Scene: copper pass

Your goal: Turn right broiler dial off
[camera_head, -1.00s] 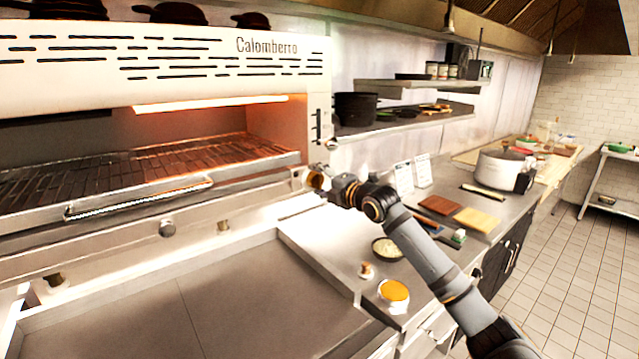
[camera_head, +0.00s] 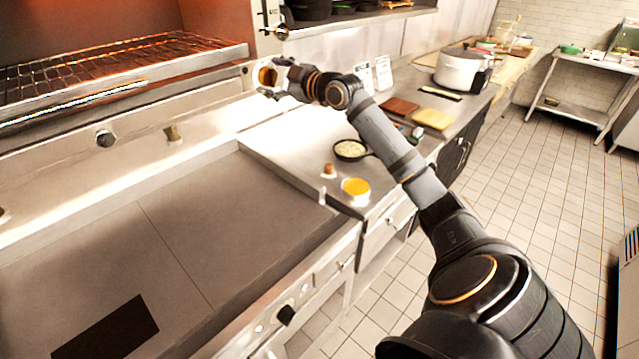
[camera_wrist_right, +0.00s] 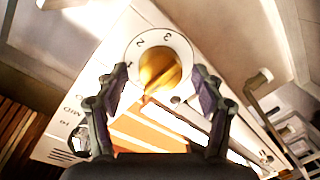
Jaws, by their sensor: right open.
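The broiler dial (camera_wrist_right: 158,68) is a brass knob on a round white plate marked 1, 2 and 3, seen in the right wrist view. Its narrow end points down and left in that view, away from the 2 and 3. My right gripper (camera_wrist_right: 161,80) is open, with one finger on each side of the knob; whether either finger touches it I cannot tell. In the head view my right gripper (camera_head: 269,80) is at the right end of the broiler front, where the dial is hard to make out. My left gripper is not in view.
The broiler's grill rack (camera_head: 110,70) and handle (camera_head: 75,104) are at upper left. Another knob (camera_head: 105,139) sits on the ledge below. A flat griddle (camera_head: 190,220) fills the front left. A pan (camera_head: 350,150) and orange-topped container (camera_head: 356,188) stand on the counter.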

